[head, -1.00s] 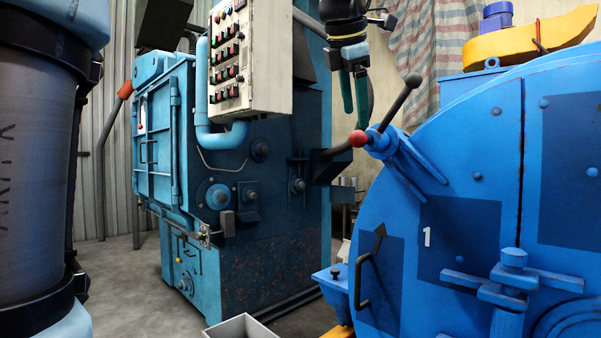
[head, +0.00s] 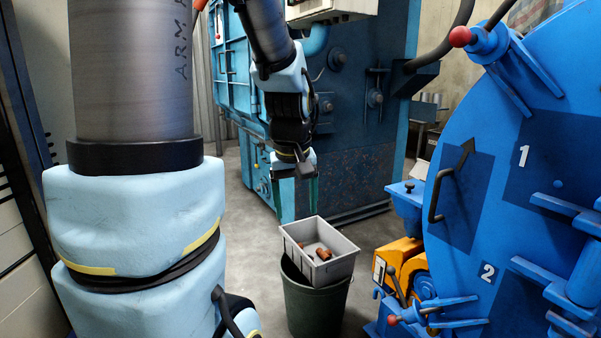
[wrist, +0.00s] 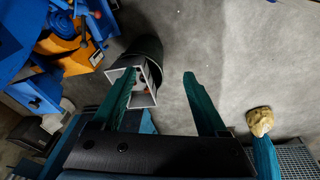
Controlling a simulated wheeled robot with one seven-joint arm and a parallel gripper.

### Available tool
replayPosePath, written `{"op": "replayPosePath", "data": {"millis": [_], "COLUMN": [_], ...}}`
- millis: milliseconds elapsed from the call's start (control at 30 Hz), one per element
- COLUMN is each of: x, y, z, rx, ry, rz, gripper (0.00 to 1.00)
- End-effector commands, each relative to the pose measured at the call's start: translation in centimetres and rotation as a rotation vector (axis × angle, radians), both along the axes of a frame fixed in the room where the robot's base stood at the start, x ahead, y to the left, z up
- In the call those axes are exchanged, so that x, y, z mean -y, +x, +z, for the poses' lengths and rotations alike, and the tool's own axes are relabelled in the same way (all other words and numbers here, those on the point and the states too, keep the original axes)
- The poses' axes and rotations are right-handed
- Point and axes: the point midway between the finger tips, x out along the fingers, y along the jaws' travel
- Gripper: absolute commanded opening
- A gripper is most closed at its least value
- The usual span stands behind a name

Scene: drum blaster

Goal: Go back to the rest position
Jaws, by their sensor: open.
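My gripper (head: 298,212) hangs pointing down at the centre of the head view, with its two green fingers apart and nothing between them. It is by the far left side of a grey box (head: 343,270) in that view. The height of the fingertips over the floor is hard to tell.
The grey box holds a few copper-brown pieces (head: 323,254) and sits on a dark green bin (head: 312,305). A blue drum machine (head: 530,110) with levers and handles fills the right. A blue-teal machine (head: 350,150) stands behind my arm. Concrete floor (head: 243,215) is open between.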

Motion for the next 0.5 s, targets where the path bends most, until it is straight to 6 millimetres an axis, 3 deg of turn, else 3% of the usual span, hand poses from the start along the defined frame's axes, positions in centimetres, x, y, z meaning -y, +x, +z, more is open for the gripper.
{"op": "replayPosePath", "data": {"millis": [100, 267, 333, 500], "x": [-3.0, -5.9, -5.8, -5.8], "y": [-2.8, -6.6, -6.4, -6.4], "z": [-3.2, -6.4, -4.1, -0.6], "rx": [-0.038, -0.079, -0.074, -0.074], "ry": [0.038, 0.072, 0.075, 0.074], "rz": [-0.114, -0.259, -0.276, -0.275], "gripper": [0.76, 0.76, 0.76, 0.76]}}
